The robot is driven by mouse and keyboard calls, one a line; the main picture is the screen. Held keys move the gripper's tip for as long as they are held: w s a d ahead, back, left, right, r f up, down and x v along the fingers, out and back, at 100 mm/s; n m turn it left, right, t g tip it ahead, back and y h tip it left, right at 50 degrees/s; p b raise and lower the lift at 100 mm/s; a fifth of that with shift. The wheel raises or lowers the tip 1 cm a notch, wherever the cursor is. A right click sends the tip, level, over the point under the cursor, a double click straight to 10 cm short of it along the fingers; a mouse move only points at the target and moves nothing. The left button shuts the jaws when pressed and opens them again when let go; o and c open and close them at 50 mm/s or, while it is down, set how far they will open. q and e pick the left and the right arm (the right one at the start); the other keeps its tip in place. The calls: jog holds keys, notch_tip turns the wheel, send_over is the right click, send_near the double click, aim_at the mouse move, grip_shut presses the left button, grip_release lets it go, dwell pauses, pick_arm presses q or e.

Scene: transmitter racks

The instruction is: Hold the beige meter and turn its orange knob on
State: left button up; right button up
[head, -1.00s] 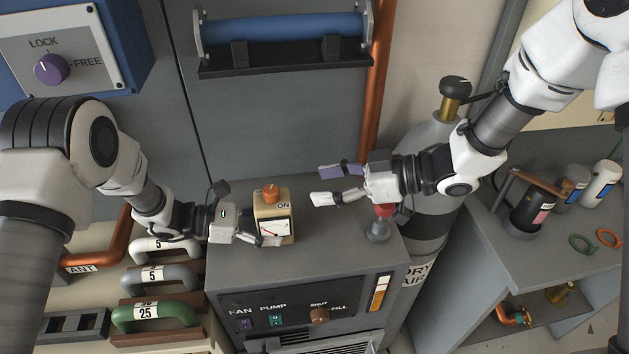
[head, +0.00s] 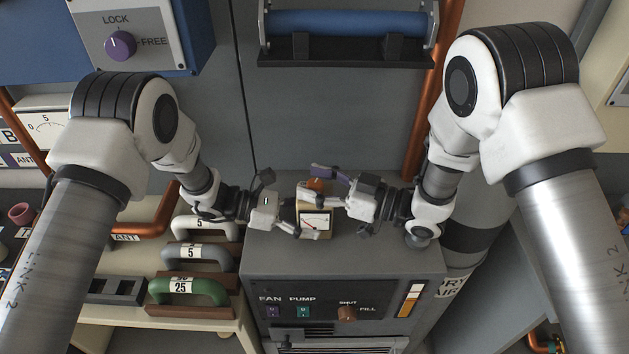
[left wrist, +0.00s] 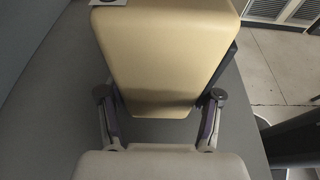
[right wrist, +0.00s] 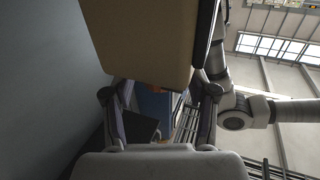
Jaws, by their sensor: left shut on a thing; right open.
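The beige meter (head: 326,214) is upright at the top of the grey cabinet, its white dial facing front. Whether its base touches the cabinet is unclear. My left gripper (head: 309,222) is shut on the meter from the left. In the left wrist view the meter's beige side (left wrist: 165,60) fills the space between the fingers. The orange knob (head: 316,184) on top is partly hidden by my right gripper (head: 311,184). The right gripper is open, its fingers either side of the knob; contact cannot be told. In the right wrist view the meter's beige face (right wrist: 150,40) is close above the fingers.
The grey cabinet (head: 400,262) has fan and pump switches and a fill knob on its front. Handled weights, including a green one (head: 187,288), are at the left. A blue roller (head: 345,24) and a copper pipe (head: 428,120) are behind. The cabinet's front top is clear.

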jog(key=shift+a, duration=0.1)
grip_shut()
jog(key=shift+t, duration=0.3)
jog(key=shift+a+m+t+h, duration=0.1)
jog(key=shift+m+t+h, duration=1)
jog(key=shift+m+t, duration=0.5)
grip_release()
